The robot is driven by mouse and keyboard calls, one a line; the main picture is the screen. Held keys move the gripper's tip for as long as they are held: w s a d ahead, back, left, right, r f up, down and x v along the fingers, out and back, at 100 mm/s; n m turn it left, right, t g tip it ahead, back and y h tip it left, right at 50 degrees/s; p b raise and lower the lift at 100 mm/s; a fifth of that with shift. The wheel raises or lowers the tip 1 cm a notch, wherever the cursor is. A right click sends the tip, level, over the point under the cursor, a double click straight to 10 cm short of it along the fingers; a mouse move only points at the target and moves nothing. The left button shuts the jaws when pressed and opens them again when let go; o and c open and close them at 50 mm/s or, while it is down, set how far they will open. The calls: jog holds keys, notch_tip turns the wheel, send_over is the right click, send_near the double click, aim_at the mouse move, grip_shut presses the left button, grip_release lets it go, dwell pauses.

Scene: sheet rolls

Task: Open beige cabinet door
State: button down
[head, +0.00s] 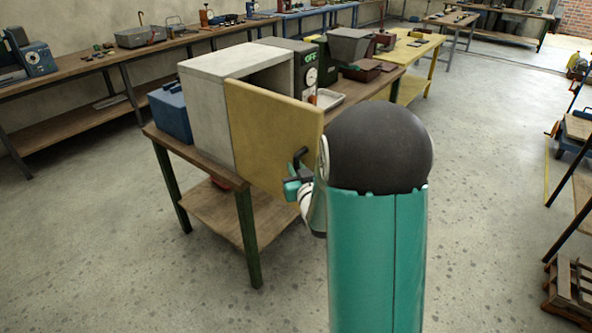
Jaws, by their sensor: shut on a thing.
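The beige cabinet door (268,132) stands swung out from the left front edge of a pale grey cabinet (210,112) on a wooden workbench. The cabinet's inside (268,80) shows partly above and behind the door. A dark handle (300,157) sits near the door's free right edge. My teal gripper (296,178) is at this handle and shut on it. My arm hides the right edge of the door and part of the gripper, so the fingertips show only in part.
A blue box (170,114) stands left of the cabinet. A dark machine with a dial (308,72) and a light tray (328,98) stand right of it on the bench (196,157). Open concrete floor (490,200) lies to the right. A wooden rack (568,290) stands at the lower right.

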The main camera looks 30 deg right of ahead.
jog(key=shift+s+a, duration=0.1)
jog(key=shift+a, duration=0.15)
dwell(0.3)
jog(key=c, duration=1.4)
grip_release()
jog(key=shift+c, duration=0.2)
jog(key=shift+s+a, duration=0.1)
